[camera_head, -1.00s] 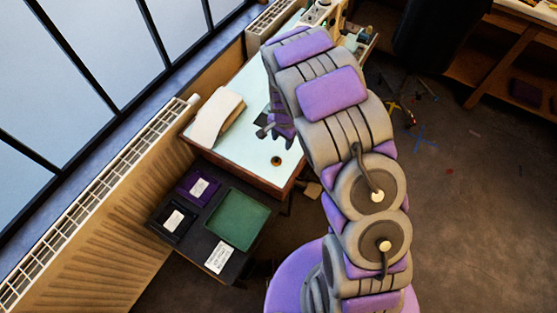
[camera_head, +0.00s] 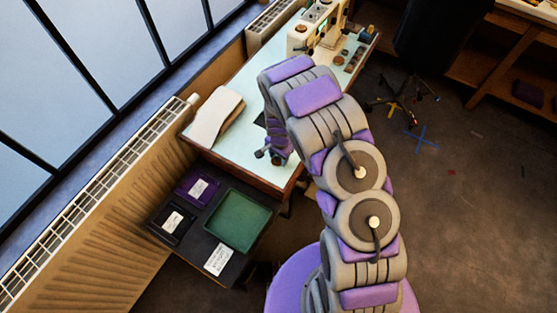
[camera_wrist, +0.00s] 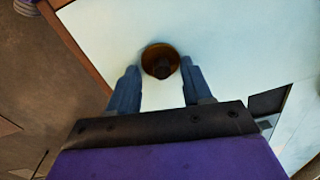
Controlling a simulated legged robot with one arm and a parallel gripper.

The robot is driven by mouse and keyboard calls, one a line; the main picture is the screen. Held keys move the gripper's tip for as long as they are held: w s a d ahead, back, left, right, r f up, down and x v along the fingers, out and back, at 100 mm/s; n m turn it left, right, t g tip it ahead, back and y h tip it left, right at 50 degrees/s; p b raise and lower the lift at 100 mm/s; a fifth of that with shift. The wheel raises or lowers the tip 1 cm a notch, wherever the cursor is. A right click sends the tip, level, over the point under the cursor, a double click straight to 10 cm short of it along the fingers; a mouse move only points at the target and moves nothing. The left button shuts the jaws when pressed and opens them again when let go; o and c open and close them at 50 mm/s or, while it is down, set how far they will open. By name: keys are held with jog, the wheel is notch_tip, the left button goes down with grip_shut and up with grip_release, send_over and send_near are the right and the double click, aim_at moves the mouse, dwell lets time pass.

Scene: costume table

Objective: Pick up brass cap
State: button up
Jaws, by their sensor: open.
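The brass cap (camera_wrist: 160,61) is a round brown-gold disc with a dark knob in its middle. It lies on the pale table top (camera_wrist: 225,40) near its wooden edge. In the wrist view my gripper (camera_wrist: 157,75) is open, its two blue-grey fingers on the left and right of the cap's near side. Whether the fingers touch the cap cannot be told. In the head view my gripper (camera_head: 270,155) is low over the table's front part, and the cap is hidden there.
A low dark stand in front holds a green tray (camera_head: 237,220), a purple box (camera_head: 198,187) and a black box (camera_head: 172,224). A radiator (camera_head: 95,205) runs along the left.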

jog(key=shift+a, duration=0.5)
jog(key=shift+c, duration=0.2)
jog(key=shift+a, duration=0.15)
jog(key=shift+c, duration=0.8)
jog(key=shift+d, duration=0.7)
grip_shut()
jog(key=shift+a+r, duration=0.1)
jog(key=shift+a, duration=0.4)
